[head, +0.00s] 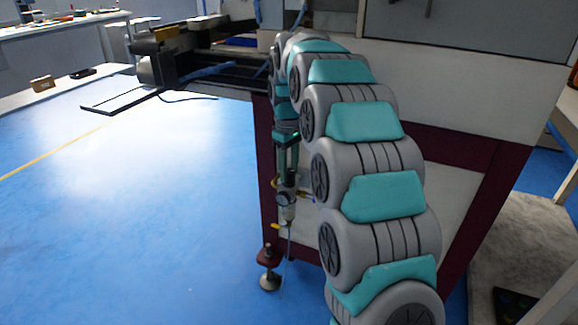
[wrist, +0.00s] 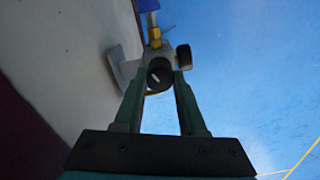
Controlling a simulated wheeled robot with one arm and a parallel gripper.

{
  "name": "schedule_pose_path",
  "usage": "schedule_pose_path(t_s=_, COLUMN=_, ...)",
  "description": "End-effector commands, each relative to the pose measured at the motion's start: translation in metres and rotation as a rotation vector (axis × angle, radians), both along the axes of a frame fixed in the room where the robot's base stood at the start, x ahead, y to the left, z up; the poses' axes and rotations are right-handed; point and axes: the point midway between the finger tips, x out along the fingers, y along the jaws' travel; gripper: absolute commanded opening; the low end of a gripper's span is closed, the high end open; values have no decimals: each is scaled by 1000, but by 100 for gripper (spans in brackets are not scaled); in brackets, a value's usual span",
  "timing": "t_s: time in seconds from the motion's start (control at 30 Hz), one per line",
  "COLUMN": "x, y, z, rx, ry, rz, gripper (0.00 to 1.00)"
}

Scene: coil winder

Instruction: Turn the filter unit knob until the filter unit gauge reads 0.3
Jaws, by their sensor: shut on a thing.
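The filter unit is small in the head view, low beside the machine's dark red leg, with a pale body (head: 289,212). Its round gauge (head: 284,199) faces the camera there, too small to read. In the wrist view the filter unit knob (wrist: 157,78) is dark with a white mark, between the fingertips of my gripper (wrist: 160,82). My gripper is shut on the knob from above. The gauge seems to be the dark disc (wrist: 183,57) seen nearly edge-on in the wrist view, its dial hidden. My gripper also shows in the head view (head: 287,180).
The machine's pale side panel (head: 455,200) and dark red frame (head: 267,190) stand close to my arm. A levelling foot (head: 269,280) is below the filter unit. Blue floor (head: 130,220) to the left is clear.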

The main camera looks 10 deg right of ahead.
Motion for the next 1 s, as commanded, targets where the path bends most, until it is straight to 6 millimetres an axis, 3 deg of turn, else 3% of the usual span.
schedule_pose_path(t_s=0.5, x=1, y=0, z=1, rx=0, ry=-2, rz=407, gripper=0)
schedule_pose_path(t_s=1.0, x=1, y=1, z=0, rx=-1, ry=-2, rz=536, gripper=0)
